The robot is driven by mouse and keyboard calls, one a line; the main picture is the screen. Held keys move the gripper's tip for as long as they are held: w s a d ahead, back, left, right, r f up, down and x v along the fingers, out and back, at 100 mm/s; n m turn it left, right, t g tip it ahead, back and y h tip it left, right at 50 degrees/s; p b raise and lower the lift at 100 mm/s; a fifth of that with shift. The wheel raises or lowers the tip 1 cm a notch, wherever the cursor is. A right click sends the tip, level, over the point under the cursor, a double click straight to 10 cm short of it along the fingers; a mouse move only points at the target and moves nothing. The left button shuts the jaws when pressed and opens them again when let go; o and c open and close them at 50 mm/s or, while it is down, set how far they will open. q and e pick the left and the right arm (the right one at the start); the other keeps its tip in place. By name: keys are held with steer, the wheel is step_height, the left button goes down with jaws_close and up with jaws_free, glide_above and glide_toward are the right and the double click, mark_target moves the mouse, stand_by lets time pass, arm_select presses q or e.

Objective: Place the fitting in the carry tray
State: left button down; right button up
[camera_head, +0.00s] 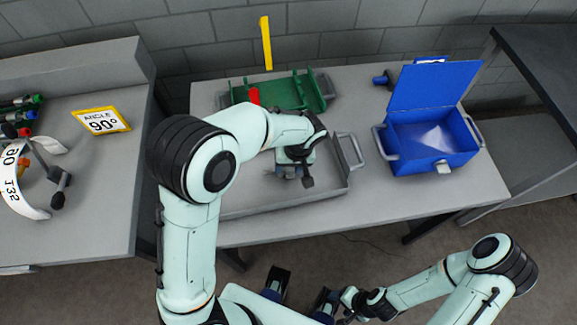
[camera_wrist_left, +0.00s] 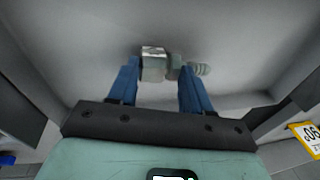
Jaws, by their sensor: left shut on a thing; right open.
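The grey metal carry tray (camera_head: 240,207) lies on the middle table, with a handle at its right end. My left gripper (camera_head: 290,172) is over the tray, pointing down into it. In the left wrist view my left gripper (camera_wrist_left: 158,85) has its blue fingers shut on the fitting (camera_wrist_left: 153,64), a metallic hex piece with a ribbed end sticking out right. Grey tray floor shows behind the fitting; I cannot tell whether they touch. In the head view the fitting is hidden by the gripper. My right gripper (camera_head: 347,308) is open, low at the bottom, away from the table.
A green tray (camera_head: 285,92) with a red item stands behind the carry tray. An open blue toolbox (camera_head: 430,150) stands to the right. The left bench (camera_head: 90,200) holds an "ANGLE 90°" sign (camera_head: 102,121) and tools. The table's front right is clear.

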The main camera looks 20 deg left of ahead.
arm_select(q)
steer(key=shift+f, duration=0.25)
steer(key=shift+f, duration=0.15)
steer(key=shift+c, duration=2.4)
jaws_free()
steer(key=shift+r, duration=0.2)
steer(key=shift+d+r, duration=0.1)
steer(key=shift+r, duration=0.2)
steer(key=p+v, duration=0.1)
steer(key=v, duration=1)
steer(key=shift+r, duration=0.2)
